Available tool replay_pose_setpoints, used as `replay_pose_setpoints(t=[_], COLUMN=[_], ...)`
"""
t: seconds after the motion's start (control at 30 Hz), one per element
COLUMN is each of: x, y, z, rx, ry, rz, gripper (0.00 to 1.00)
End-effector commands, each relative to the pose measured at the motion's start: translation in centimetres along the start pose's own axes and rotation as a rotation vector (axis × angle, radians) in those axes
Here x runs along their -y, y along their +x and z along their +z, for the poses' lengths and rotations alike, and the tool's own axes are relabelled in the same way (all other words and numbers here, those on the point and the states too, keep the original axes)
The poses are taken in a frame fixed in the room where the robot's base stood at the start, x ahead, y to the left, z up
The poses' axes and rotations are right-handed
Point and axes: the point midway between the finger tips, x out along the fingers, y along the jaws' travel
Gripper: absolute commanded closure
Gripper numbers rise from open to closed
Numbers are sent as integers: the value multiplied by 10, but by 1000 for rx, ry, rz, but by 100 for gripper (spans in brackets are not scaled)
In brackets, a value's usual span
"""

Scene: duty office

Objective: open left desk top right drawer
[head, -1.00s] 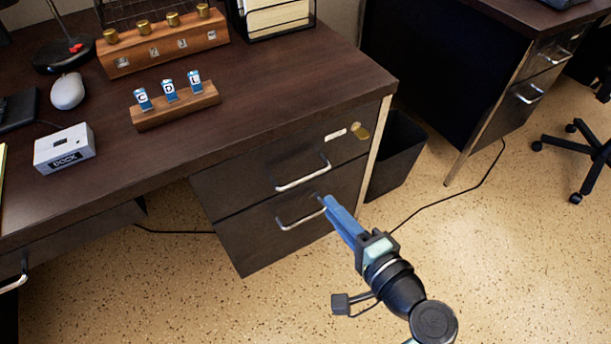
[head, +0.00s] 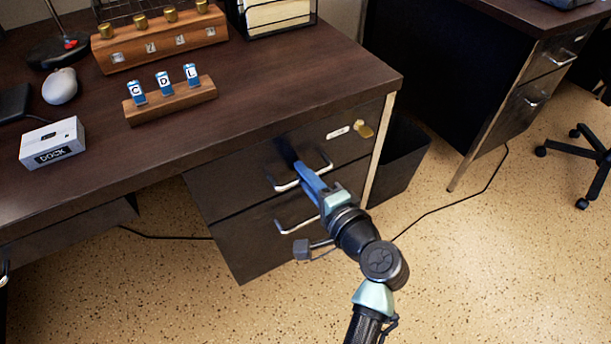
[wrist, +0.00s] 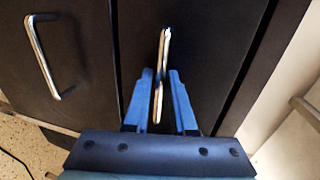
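The left desk's top right drawer (head: 240,178) is closed, its dark front flush with the cabinet. Its silver bar handle (head: 322,165) also shows upright in the wrist view (wrist: 163,50). My gripper (head: 297,168) is at this handle, pointing at the drawer front. In the wrist view, my blue fingers (wrist: 160,75) stand apart on either side of the handle bar, with a small gap visible. The head view hides part of the handle behind my fingers. Whether a finger touches the bar is unclear.
The lower drawer's handle (head: 292,226) is just below and shows left in the wrist view (wrist: 38,55). A brass lock piece (head: 364,130) sits at the front's upper right. A dark bin (head: 405,165) stands right of the desk. Floor (head: 470,270) at front right is clear.

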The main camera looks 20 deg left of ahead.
Motion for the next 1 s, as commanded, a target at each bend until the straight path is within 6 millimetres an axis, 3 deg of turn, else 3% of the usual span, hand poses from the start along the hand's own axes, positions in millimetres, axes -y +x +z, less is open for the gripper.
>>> replay_pose_setpoints(t=[0.03,0.1,0.13,1.0], x=[0,0,0,0], y=[0,0,0,-1], z=[0,0,0,0], rx=[0,0,0,-1], ry=[0,0,0,0], rz=[0,0,0,0], gripper=[87,99,100,100])
